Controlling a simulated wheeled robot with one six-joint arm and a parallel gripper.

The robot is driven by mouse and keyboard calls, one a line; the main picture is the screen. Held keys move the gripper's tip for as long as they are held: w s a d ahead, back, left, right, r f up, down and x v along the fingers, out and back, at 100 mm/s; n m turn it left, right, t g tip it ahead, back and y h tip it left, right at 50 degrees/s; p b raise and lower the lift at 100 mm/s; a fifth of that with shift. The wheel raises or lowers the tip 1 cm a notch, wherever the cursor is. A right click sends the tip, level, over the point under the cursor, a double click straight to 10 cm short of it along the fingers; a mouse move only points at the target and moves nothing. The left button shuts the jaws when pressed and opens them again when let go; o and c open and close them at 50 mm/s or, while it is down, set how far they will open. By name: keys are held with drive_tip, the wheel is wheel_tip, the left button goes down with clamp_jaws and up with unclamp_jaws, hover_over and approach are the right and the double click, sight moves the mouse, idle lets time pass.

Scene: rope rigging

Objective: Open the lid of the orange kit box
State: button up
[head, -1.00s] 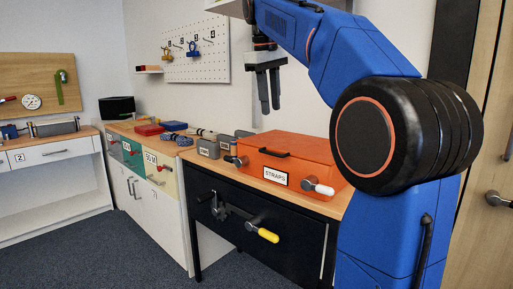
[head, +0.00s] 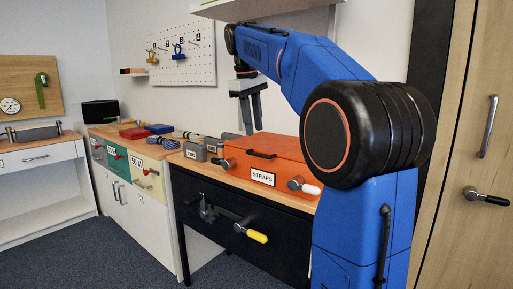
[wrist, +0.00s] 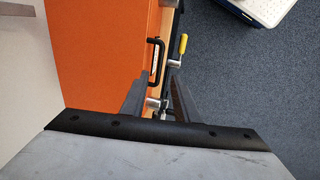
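The orange kit box (head: 283,149), labelled STRAPS, stands on the wooden counter with its lid down. A black handle (head: 262,154) is at the front of its lid. Its front has a latch with a dark grip (head: 221,163) at the left and one with a white grip (head: 311,189) at the right. My gripper (head: 251,118) points down above the box, apart from it, its fingers separated and empty. In the wrist view, the orange lid (wrist: 105,45) and black handle (wrist: 154,62) lie beyond my gripper (wrist: 158,90).
Below the box is a black drawer front (head: 278,238) with a yellow-gripped lever (head: 257,236). Grey boxes (head: 195,151) stand left of the kit box. A shelf (head: 265,8) hangs overhead. A wooden door (head: 472,120) is at right. Dark carpet is open at front left.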

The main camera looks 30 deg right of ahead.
sight(257, 155)
drive_tip(key=f, duration=0.2)
drive_tip(key=d+f, duration=0.1)
drive_tip(key=f, duration=0.5)
drive_tip(key=shift+w+d, duration=0.3)
clamp_jaws()
